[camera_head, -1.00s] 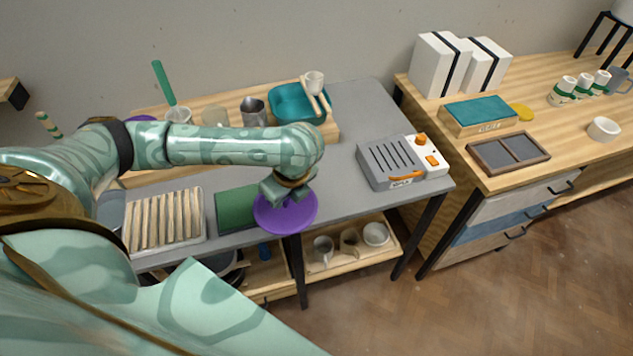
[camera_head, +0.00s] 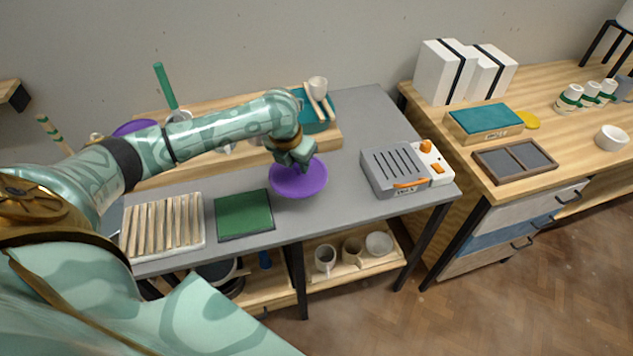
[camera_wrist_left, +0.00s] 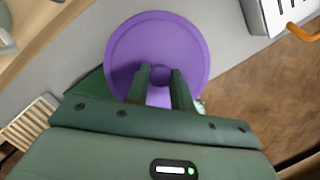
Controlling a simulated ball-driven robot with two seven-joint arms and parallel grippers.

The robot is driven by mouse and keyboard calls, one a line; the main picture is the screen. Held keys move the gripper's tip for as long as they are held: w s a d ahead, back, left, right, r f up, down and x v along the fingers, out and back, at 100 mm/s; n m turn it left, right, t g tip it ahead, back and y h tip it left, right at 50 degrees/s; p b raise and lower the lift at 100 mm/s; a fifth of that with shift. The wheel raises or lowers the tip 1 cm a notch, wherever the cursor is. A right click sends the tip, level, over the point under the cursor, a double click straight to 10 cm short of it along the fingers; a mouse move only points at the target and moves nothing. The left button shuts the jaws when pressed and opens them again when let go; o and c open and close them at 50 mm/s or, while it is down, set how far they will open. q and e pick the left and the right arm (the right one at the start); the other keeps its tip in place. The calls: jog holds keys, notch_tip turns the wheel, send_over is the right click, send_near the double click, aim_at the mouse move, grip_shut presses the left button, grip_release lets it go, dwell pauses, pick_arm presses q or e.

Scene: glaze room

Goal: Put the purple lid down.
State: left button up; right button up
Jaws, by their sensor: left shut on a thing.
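The purple lid (camera_head: 299,181) is a round disc with a small knob, over the grey table (camera_head: 345,215) between the green mat and the grey device. My left gripper (camera_head: 292,158) is above it. In the left wrist view, the two fingers (camera_wrist_left: 160,84) are shut on the knob of the purple lid (camera_wrist_left: 180,38). I cannot tell whether the lid touches the table or hangs just above it. The green mat (camera_head: 244,214) lies flat to the left of the lid. My right gripper is not in view.
A slatted wooden rack (camera_head: 162,224) stands at the left. A grey device with orange knobs (camera_head: 393,171) stands to the right. A teal tray (camera_head: 316,124) is on the raised wooden board behind. Another purple thing (camera_head: 134,127) lies at the back left. Bare table lies behind the device.

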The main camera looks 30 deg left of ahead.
aim_at(314, 166)
pick_arm(q)
jog(key=w+f+b, duration=0.1)
jog(key=f, duration=0.1)
jog(key=w+d+f, duration=0.1)
jog(key=w+f, duration=0.1)
jog(key=w+f+b, duration=0.1)
jog(key=w+f, duration=0.1)
jog(key=shift+d+b, duration=0.35)
jog(key=shift+d, duration=0.05)
notch_tip(314, 166, down, 3)
jog(key=shift+f+b, duration=0.2)
jog(key=shift+b, duration=0.5)
jog(key=o, duration=1)
jog(key=p+v, duration=0.5)
jog(key=v, duration=0.7)
jog(key=shift+w+d+r, duration=0.1)
jog(key=shift+r, duration=0.05)
